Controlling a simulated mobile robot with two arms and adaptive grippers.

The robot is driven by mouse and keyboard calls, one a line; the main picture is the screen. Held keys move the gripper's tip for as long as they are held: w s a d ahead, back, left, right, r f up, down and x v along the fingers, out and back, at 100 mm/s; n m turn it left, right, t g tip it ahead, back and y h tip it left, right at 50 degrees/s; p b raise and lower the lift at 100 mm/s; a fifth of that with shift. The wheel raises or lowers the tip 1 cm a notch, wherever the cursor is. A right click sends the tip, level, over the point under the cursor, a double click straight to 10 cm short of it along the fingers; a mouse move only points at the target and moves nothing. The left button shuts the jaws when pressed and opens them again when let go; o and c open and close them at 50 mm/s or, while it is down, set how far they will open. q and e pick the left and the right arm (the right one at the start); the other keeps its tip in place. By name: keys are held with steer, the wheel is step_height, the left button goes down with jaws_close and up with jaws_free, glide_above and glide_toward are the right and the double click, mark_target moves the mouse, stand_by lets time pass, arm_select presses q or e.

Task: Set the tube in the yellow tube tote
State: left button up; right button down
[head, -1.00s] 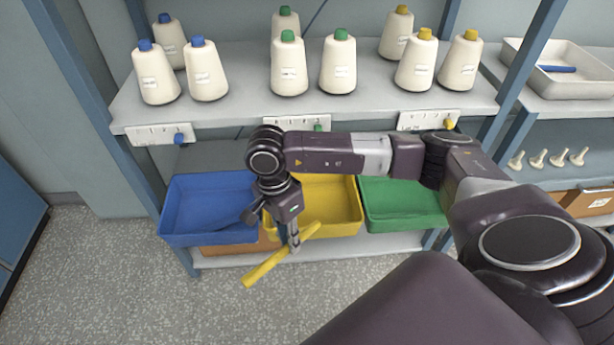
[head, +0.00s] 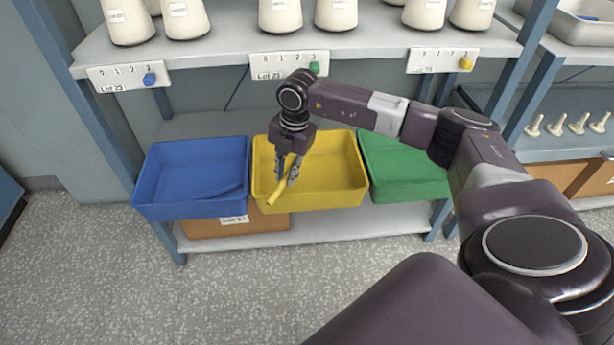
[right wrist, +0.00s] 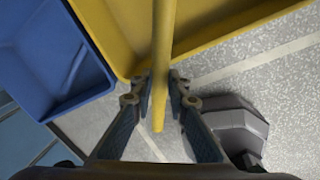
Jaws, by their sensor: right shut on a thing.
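A yellow tube (head: 281,186) is held in my right gripper (head: 288,175), which is shut on it. In the head view the tube and fingertips overlap the left front part of the yellow tube tote (head: 335,184). In the right wrist view the tube (right wrist: 163,60) runs between the fingers of my right gripper (right wrist: 160,88), its far part over the yellow tote (right wrist: 215,30) and its near end outside the tote's edge. Its height above the tote is hard to tell. My left gripper is not in view.
A blue tote (head: 190,205), with a blue tube (head: 218,194) in it, stands left of the yellow tote. A green tote (head: 405,180) stands right. Above them, a shelf (head: 215,53) carries several cones. A cardboard box (head: 205,229) is underneath.

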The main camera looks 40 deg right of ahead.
steer(key=w+d+f+m+h+b, duration=0.1)
steer(key=w+d+f+m+b, duration=0.35)
steer(key=m, duration=0.45)
steer(key=m+b, duration=0.2)
steer(key=m, duration=0.1)
glide_toward(293, 191)
steer(key=shift+s+a+f+h, duration=0.4)
steer(key=shift+s+a+f, duration=0.1)
steer(key=shift+a+f, duration=0.35)
steer(key=shift+f+b, duration=0.3)
steer(key=shift+f, duration=0.05)
step_height(293, 191, down, 4)
steer(key=shift+d+r+b, duration=0.1)
steer(key=shift+r+b, duration=0.15)
steer(key=shift+b, duration=0.25)
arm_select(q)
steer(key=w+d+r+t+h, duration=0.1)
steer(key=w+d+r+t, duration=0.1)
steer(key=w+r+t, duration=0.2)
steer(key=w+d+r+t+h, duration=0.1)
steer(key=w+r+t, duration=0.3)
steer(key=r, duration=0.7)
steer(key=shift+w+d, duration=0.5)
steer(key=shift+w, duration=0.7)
arm_select(e)
steer(key=shift+f, duration=0.1)
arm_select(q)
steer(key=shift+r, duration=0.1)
arm_select(e)
steer(key=shift+f, duration=0.1)
